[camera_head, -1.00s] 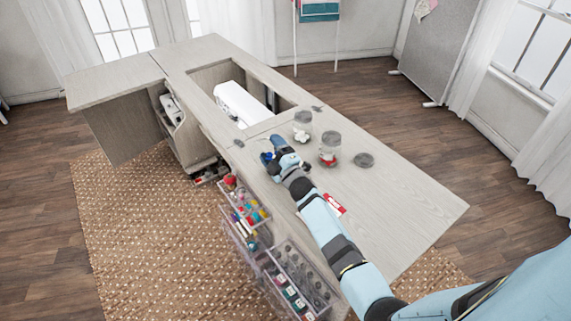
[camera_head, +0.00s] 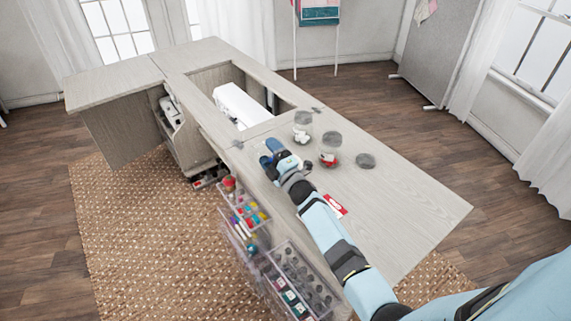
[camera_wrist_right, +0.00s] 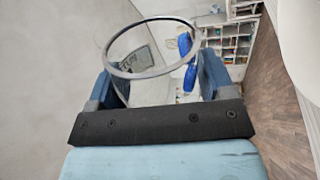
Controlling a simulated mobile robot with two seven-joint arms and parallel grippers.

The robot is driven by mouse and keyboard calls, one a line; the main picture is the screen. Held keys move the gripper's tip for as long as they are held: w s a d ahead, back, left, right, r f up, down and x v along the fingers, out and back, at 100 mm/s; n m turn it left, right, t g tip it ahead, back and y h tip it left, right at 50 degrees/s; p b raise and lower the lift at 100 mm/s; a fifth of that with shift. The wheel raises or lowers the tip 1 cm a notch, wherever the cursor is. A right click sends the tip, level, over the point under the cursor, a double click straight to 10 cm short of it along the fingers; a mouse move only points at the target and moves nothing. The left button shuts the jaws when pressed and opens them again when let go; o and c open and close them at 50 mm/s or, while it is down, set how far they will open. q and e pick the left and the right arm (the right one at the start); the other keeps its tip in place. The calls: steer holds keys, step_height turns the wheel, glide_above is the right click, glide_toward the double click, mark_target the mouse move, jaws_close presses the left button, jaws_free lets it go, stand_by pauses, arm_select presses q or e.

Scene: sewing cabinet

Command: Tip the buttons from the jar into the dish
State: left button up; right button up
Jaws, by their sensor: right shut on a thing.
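My right gripper (camera_head: 271,154) is over the near edge of the cabinet top, left of two clear jars. In the right wrist view a clear round rim, seemingly a glass jar (camera_wrist_right: 108,52), sits between its blue fingers, which are shut on it. Bright blue pieces (camera_wrist_right: 188,52) show through or behind the glass; I cannot tell which. One standing jar (camera_head: 303,119) has white contents, the other (camera_head: 331,141) red contents. A flat grey round thing (camera_head: 366,161) lies right of them; I cannot tell whether it is the dish or a lid. My left gripper is not in view.
A white sewing machine (camera_head: 240,104) lies in the cabinet's opening. A red-and-white packet (camera_head: 335,207) lies beside my right arm. Open clear drawers (camera_head: 246,212) with sewing supplies stick out at the near side. The right end of the top (camera_head: 420,215) is bare.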

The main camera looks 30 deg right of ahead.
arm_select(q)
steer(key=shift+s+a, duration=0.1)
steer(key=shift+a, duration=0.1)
arm_select(e)
steer(key=shift+r+m, duration=0.15)
steer(key=shift+m, duration=0.15)
arm_select(q)
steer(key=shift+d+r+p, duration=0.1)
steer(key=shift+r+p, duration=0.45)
steer(key=shift+p, duration=0.3)
arm_select(e)
steer(key=shift+w+d+r+m+h, duration=0.1)
steer(key=shift+d+r+m+h, duration=0.25)
steer(key=shift+m, duration=0.45)
